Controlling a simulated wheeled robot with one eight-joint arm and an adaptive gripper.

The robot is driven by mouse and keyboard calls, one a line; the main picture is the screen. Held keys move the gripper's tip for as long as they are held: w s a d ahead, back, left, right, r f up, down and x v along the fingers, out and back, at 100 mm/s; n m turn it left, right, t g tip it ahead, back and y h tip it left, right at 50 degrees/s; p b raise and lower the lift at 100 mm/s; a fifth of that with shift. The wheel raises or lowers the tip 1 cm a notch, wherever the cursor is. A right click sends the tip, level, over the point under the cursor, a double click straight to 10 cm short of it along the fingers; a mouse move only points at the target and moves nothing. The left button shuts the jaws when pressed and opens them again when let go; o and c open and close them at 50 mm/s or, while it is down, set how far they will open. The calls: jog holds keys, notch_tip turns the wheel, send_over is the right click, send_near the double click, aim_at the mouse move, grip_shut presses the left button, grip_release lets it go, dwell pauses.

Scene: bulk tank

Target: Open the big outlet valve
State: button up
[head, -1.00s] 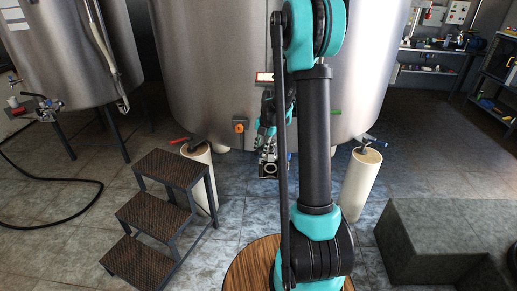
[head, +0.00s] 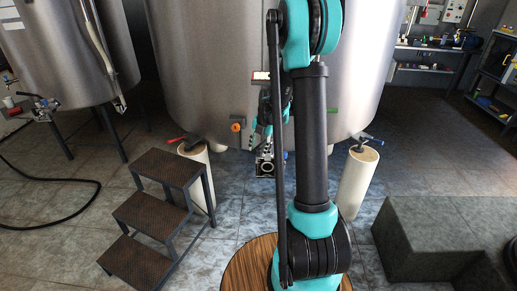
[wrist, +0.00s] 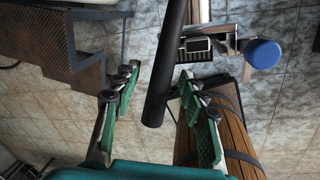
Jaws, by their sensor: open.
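The big steel tank (head: 205,70) fills the middle of the head view. A fitting with a dark square outlet (head: 265,169) shows low in front of it, partly hidden by my arm. In the wrist view a thick black bar (wrist: 166,62), which looks like the valve's lever, runs down from the top edge. My gripper (wrist: 157,74) is open, with one green finger on each side of the bar. I cannot tell whether either finger touches it. A metal fitting (wrist: 198,46) and a round blue part (wrist: 263,53) are right of the bar.
Dark steps (head: 155,215) stand left. Two white posts stand under the tank, one left (head: 198,180) and one right (head: 358,182) with a blue handle (head: 371,138). A grey block (head: 440,240) is at right. A smaller tank (head: 62,55) stands far left.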

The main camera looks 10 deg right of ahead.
jog(key=shift+r, duration=0.1)
notch_tip(320, 180, up, 12)
jog(key=s+d, duration=0.1)
jog(key=shift+s+d+f, duration=0.2)
jog(key=shift+d, duration=0.2)
jog(key=s+a+f+m+t+h, duration=0.1)
jog(key=s+f+m, duration=0.2)
jog(key=s+m, duration=1.1)
jog(key=s+a+f+m+t, duration=0.1)
jog(key=s+f+m, duration=0.3)
jog(key=s+m, duration=1)
jog(key=shift+a+f+t+h, duration=0.2)
jog(key=shift+f+t+h, duration=0.1)
jog(key=shift+t+h, duration=0.1)
jog(key=shift+w, duration=0.1)
jog(key=shift+c, duration=0.2)
